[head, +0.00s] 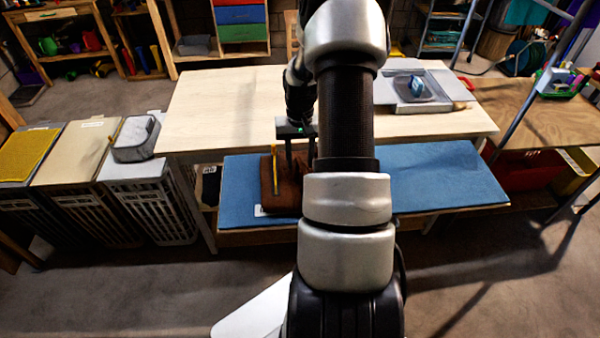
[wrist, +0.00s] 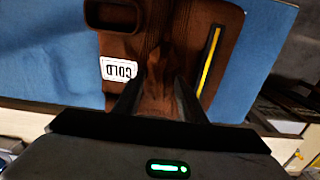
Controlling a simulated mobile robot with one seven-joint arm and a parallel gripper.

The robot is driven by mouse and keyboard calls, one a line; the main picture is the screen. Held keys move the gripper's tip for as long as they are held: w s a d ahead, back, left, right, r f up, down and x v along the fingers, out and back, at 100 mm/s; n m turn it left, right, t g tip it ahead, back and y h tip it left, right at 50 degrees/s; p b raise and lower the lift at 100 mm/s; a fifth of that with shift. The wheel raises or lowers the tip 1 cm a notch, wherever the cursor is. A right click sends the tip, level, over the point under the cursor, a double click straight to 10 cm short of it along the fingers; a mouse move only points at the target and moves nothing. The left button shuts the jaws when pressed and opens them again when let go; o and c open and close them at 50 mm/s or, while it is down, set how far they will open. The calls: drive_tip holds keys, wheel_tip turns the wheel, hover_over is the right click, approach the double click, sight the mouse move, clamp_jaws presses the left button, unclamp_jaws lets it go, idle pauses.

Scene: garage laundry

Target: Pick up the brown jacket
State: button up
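The brown jacket (head: 283,186) lies folded on the blue lower surface, left of my arm in the head view. In the wrist view, the brown jacket (wrist: 190,30) fills the middle, with a white COLD label, a yellow strip and a dark rounded opening. My gripper (head: 301,168) points down over the jacket, with its fingers apart. In the wrist view, jacket cloth with creases shows between the fingers of my gripper (wrist: 162,80). Whether the fingertips touch the cloth is unclear. My arm hides the area to the right of the jacket in the head view.
The blue surface (head: 440,178) sits below the pale wooden tabletop (head: 225,95), whose edge is close behind my gripper. A grey tray (head: 440,100) stands on the tabletop at right. Several hampers (head: 150,205) stand at left. The blue surface right of my arm is clear.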

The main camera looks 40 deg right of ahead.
drive_tip(key=shift+f, duration=0.3)
clamp_jaws()
drive_tip(key=shift+r, duration=0.1)
idle(1.1)
